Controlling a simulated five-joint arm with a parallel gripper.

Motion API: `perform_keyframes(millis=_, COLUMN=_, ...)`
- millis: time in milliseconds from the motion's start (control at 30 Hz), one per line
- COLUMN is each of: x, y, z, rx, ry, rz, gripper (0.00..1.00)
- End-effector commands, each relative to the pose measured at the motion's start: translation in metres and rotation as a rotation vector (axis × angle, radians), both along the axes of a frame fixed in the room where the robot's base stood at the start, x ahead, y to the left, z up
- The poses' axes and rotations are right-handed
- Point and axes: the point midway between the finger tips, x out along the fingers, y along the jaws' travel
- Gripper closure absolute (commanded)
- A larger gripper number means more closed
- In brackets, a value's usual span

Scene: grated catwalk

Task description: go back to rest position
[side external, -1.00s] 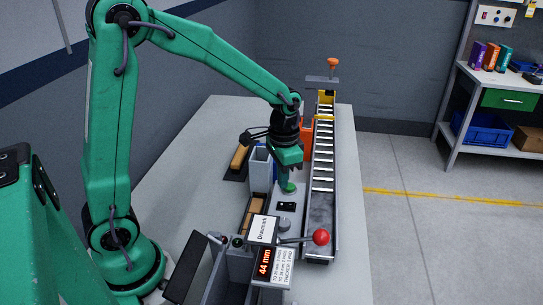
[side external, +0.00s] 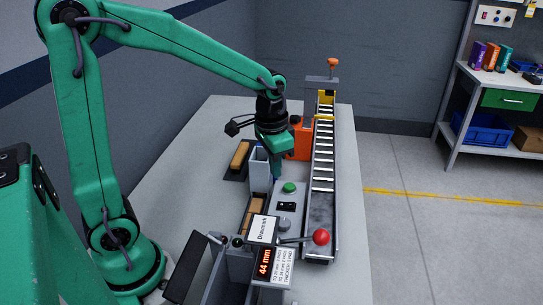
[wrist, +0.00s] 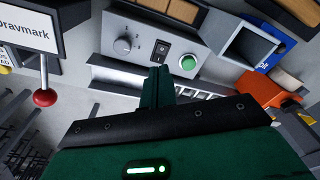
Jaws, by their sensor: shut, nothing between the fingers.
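My gripper (side external: 276,172) is shut and empty. In the side view it hangs pointing down, just behind and above the green button (side external: 290,188) of a grey control panel (side external: 294,196). In the wrist view my closed fingertips (wrist: 160,74) lie in front of the panel's lower edge, with the green button (wrist: 188,62) beyond and to the right. The button is fully visible and apart from the fingers. The panel also carries a black rocker switch (wrist: 162,47) and a grey knob (wrist: 122,46).
A grey upright bin (side external: 259,170) stands close left of my gripper; an orange device (side external: 301,142) is behind right. A roller conveyor (side external: 323,160) runs along the right. A red-balled lever (side external: 321,237) and a "44 mm" display (side external: 264,263) are in front. A wooden block (side external: 240,154) lies behind left.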

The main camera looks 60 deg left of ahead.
Motion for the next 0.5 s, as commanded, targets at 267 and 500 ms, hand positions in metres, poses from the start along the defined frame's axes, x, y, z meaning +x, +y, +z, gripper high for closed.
perform_keyframes(millis=267, x=-0.034, y=0.001, z=0.039, rx=-0.008, ry=-0.112, rz=0.056, gripper=1.0)
perform_keyframes(millis=500, x=-0.065, y=0.001, z=0.062, rx=-0.02, ry=-0.203, rz=0.105, gripper=1.0)
